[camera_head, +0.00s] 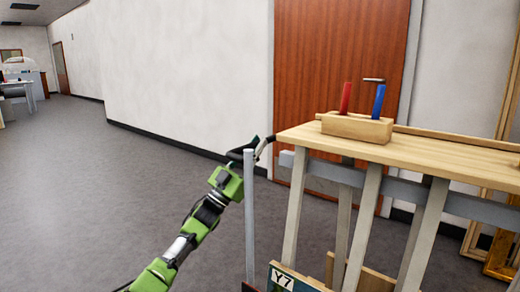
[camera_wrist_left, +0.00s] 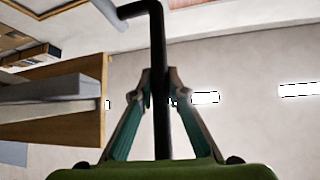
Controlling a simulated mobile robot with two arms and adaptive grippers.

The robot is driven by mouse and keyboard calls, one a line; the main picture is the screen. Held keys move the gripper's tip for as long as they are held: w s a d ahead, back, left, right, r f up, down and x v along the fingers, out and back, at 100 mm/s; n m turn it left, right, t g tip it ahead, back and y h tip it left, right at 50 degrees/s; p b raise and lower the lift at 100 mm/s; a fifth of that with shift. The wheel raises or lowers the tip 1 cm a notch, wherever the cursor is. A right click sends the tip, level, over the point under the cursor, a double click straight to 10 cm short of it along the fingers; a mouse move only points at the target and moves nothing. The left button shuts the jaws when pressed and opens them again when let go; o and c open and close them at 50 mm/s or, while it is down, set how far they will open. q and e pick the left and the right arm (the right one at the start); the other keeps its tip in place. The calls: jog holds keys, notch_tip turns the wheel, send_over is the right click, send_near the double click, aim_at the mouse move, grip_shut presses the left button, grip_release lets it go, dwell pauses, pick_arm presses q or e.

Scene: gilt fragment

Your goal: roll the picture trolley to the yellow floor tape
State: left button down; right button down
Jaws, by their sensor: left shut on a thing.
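My left gripper (camera_head: 257,147) is closed around a black handle bar, left of the wooden-topped bench. In the left wrist view its two fingers (camera_wrist_left: 160,84) press on the black handle bar (camera_wrist_left: 157,40) from both sides. The bar bends at its top and joins a grey post. This grey post (camera_head: 249,215) stands upright beside the bench in the head view and seems to belong to the picture trolley. A dark board marked Y7 (camera_head: 284,281) shows low at the bottom edge; the trolley's base is out of view. No yellow floor tape shows. My right gripper is not in view.
The wooden bench (camera_head: 450,152) stands close on the right, with a block (camera_head: 357,128) holding a red and a blue handle. A brown door (camera_head: 335,55) and white wall (camera_head: 185,70) lie behind. Gilt frames (camera_head: 502,252) lean at far right. Grey floor (camera_head: 80,190) is clear on the left.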

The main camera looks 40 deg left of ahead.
pick_arm(q)
jog(key=shift+a, duration=0.25)
jog(key=c, duration=2)
grip_release()
jog(key=shift+a, duration=0.1)
jog(key=shift+o, duration=0.2)
jog(key=shift+s+f, duration=0.1)
jog(key=shift+f, duration=0.1)
jog(key=v, duration=1.1)
jog(key=shift+s, duration=0.25)
jog(key=shift+f, duration=0.15)
